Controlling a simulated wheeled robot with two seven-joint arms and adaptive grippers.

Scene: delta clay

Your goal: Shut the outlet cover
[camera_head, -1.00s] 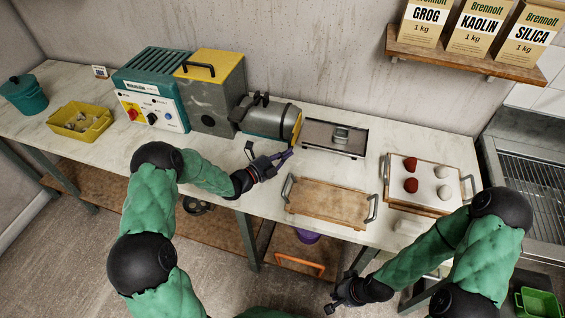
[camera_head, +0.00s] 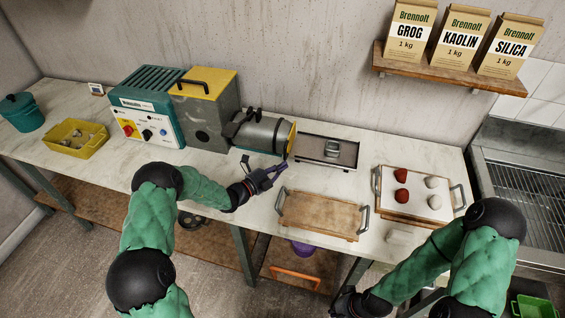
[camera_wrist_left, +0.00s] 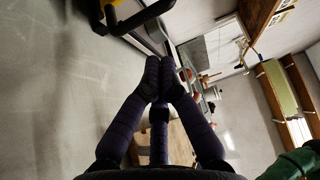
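The pug mill's grey barrel (camera_head: 262,133) ends on the right in a yellow outlet cover (camera_head: 292,140), seen nearly edge-on. Whether the cover sits flush or slightly ajar I cannot tell. My left gripper (camera_head: 283,166) is just below and in front of the cover, its purple fingers pointing up and right. In the left wrist view the two fingertips (camera_wrist_left: 168,62) come together with nothing visible between them. A yellow and black part (camera_wrist_left: 142,17) shows at the top there. My right gripper (camera_head: 343,303) is low at the front, away from the bench; its fingers are unclear.
A wooden tray (camera_head: 322,215) with handles lies below my left gripper. A dark flat device (camera_head: 327,150) stands right of the outlet. A board (camera_head: 416,192) with red and white balls is further right. A yellow bin (camera_head: 75,138) is at the left.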

